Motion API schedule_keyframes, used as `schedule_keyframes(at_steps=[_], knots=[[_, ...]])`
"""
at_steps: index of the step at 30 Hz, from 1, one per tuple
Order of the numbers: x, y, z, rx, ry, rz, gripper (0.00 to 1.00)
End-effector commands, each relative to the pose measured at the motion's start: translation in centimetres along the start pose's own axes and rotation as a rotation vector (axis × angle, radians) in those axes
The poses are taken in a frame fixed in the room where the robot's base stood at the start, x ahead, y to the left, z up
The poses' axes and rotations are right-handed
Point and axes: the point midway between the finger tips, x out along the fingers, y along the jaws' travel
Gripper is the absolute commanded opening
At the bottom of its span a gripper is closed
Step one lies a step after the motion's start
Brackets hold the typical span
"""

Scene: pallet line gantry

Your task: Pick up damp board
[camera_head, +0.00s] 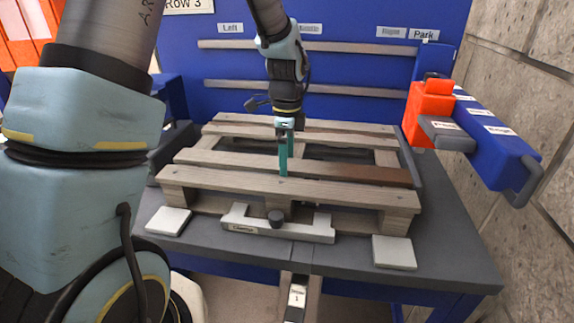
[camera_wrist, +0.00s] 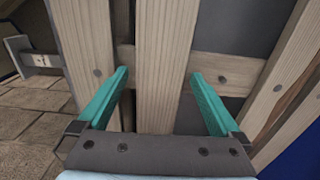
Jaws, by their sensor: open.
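The damp board is the pallet slat whose right part is dark brown (camera_head: 365,172); its left part is pale wood. It lies second from the front on the wooden pallet (camera_head: 350,192). My gripper (camera_head: 285,162) points down at this slat near its middle, left of the dark part. Its two teal fingers are open, one on the near side and one on the far side. In the wrist view, a pale slat (camera_wrist: 165,45) runs between the open fingers of my gripper (camera_wrist: 158,75), with a gap on each side.
The pallet stands on a grey table (camera_head: 455,262) before a blue panel (camera_head: 350,62) with rails. A white clamp bar (camera_head: 300,233) with a black knob sits at the pallet's front. An orange and blue fixture (camera_head: 490,132) juts out at right. Neighbouring slats lie close on both sides.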

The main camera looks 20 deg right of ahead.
Motion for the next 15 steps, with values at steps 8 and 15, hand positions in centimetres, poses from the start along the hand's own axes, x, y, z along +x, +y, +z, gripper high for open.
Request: schedule_keyframes(at_steps=[8,15], knots=[[-0.02,0.0,0.0,0.0,0.0,0.0,0.79],[-0.03,0.0,0.0,0.0,0.0,0.0,0.52]])
